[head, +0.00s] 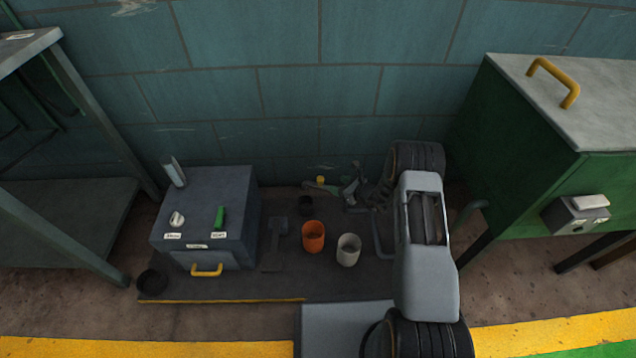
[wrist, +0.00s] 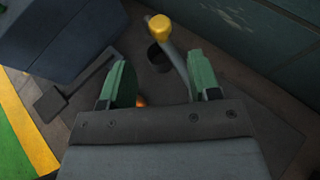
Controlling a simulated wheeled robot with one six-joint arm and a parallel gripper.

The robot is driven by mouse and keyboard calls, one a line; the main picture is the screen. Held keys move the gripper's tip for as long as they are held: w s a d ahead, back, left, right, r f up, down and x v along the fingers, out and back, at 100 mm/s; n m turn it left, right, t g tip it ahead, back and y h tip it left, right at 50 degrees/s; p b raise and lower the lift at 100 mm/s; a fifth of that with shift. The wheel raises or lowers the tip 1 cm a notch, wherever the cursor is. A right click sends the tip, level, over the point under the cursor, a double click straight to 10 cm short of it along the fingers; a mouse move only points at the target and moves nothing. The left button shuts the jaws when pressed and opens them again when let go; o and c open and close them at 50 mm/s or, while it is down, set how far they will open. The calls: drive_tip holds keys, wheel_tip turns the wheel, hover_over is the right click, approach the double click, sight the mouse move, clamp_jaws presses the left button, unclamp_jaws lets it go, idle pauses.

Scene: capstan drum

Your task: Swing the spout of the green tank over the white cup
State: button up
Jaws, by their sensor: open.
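The green tank (head: 530,150) stands at the right, with a short pipe (head: 472,210) low on its left side that runs out of sight behind my arm. In the wrist view a grey pipe with a yellow tip (wrist: 159,28) slants between and beyond my fingers; it looks like the spout. Its yellow tip also shows in the head view (head: 320,180). My gripper (wrist: 158,62) is open, with no visible contact on the pipe. In the head view my gripper (head: 335,188) is small, behind the cups. The white cup (head: 348,251) stands upright on the dark mat, hidden in the wrist view.
An orange cup (head: 313,238) stands left of the white cup, and a black cup (head: 306,206) behind it. A grey box (head: 205,205) with a green lever sits on the mat's left side. A tiled wall (head: 300,90) closes the back. A bench (head: 70,220) stands far left.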

sight(322, 179)
drive_tip(key=b+x, duration=0.3)
drive_tip(key=x, duration=0.6)
drive_tip(key=shift+s+f, duration=0.1)
drive_tip(key=shift+f, duration=0.05)
drive_tip(key=shift+w+a+f+b, duration=0.15)
drive_tip(key=shift+w+a+b, duration=0.35)
drive_tip(key=shift+w, duration=0.05)
